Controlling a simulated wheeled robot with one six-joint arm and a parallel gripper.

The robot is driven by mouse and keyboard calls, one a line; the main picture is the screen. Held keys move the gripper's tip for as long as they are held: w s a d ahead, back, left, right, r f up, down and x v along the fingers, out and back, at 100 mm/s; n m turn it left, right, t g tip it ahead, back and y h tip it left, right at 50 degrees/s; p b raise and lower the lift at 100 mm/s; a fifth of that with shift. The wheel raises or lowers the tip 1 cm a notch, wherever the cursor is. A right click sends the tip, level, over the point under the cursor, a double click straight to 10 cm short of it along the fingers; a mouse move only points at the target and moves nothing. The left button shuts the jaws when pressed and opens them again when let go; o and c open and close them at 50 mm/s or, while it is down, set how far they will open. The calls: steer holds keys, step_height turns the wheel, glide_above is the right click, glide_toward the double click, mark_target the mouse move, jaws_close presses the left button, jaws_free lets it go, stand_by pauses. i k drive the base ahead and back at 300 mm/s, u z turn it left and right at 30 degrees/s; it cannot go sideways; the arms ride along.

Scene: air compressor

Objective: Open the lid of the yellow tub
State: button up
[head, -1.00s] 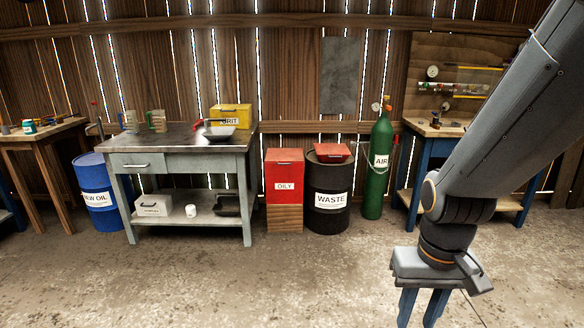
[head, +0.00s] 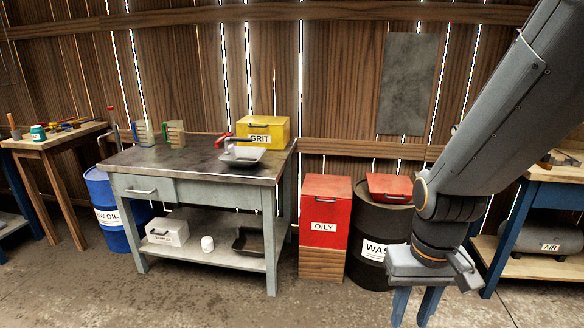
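The yellow tub (head: 264,132), labelled GRIT, stands at the back right of the metal workbench's top. Its lid (head: 264,120) looks shut, with a dark handle on its front. My gripper (head: 414,308) hangs low at the right of the head view, pointing down, well apart from the tub. Its two blue fingers are spread with a gap between them, and nothing shows between them. The fingertips are cut off by the bottom edge.
The workbench (head: 190,168) has a grey pan (head: 243,155) in front of the tub, with a red-handled thing beside it. A red OILY bin (head: 325,210) and black WASTE drum (head: 380,225) stand right of the bench. The concrete floor (head: 210,300) in front is clear.

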mark_target(263, 122)
steer(key=u, duration=0.3)
steer(key=i, duration=2.8)
steer(key=u, duration=0.15)
